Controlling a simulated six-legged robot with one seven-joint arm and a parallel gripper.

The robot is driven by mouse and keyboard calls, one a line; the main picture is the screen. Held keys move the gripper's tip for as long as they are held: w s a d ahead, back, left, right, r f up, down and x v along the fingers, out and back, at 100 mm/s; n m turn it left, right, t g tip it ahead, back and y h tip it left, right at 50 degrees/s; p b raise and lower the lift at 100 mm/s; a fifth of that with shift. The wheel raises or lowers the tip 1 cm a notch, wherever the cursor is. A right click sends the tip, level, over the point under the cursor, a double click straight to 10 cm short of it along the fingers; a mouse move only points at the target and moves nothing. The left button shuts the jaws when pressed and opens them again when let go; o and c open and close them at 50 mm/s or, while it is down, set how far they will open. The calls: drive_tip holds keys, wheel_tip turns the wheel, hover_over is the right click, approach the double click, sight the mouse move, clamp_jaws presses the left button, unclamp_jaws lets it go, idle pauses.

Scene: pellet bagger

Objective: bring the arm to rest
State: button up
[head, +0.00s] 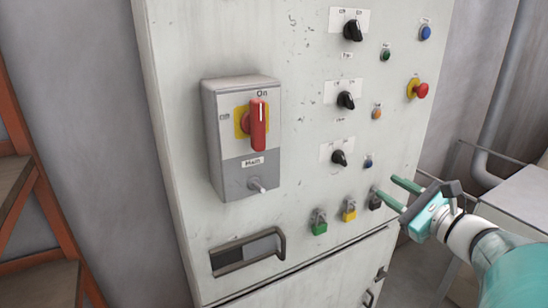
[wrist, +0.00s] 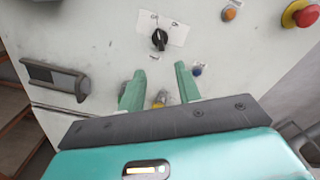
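My gripper (head: 385,186) is at the lower right of the grey control cabinet (head: 300,60) in the head view. Its two green fingers are spread apart, with nothing held between them. The fingertips point at the panel near a dark padlock-like piece (head: 375,201); I cannot tell whether they touch it. In the wrist view the open fingers (wrist: 160,70) point toward a black rotary knob (wrist: 159,39). Part of a yellow piece (wrist: 160,98) shows between the fingers. My teal arm comes in from the lower right in the head view.
The main switch box (head: 241,140) has a red handle (head: 258,125) standing upright by "On". A yellow padlock (head: 349,211) and a green one (head: 319,224) hang left of my gripper. A red emergency button (head: 419,89) sits above. A pipe (head: 500,100) and pale box (head: 515,205) stand right.

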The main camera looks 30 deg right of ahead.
drive_tip(key=shift+a, duration=0.1)
drive_tip(key=w+a+f+n+g+y, duration=0.2)
drive_tip(key=a+f+n+g+y, duration=0.15)
drive_tip(key=a+n, duration=0.45)
drive_tip(key=w+a+f+n+g+y, duration=0.2)
drive_tip(key=a+f+n+g+y, duration=0.15)
drive_tip(key=a, duration=0.85)
drive_tip(key=s+a+f+n+g+h, duration=0.2)
drive_tip(key=a+n, duration=0.3)
drive_tip(key=n, duration=0.4)
drive_tip(key=s+a+f+n+g+h, duration=0.2)
drive_tip(key=s+a+n+g+h, duration=0.1)
drive_tip(key=n, duration=0.6)
drive_tip(key=s+a+h, duration=0.1)
drive_tip(key=a+h, duration=0.1)
drive_tip(key=a, duration=0.1)
drive_tip(key=shift+a+h, duration=0.15)
drive_tip(key=shift+h, duration=0.15)
drive_tip(key=shift+f, duration=0.1)
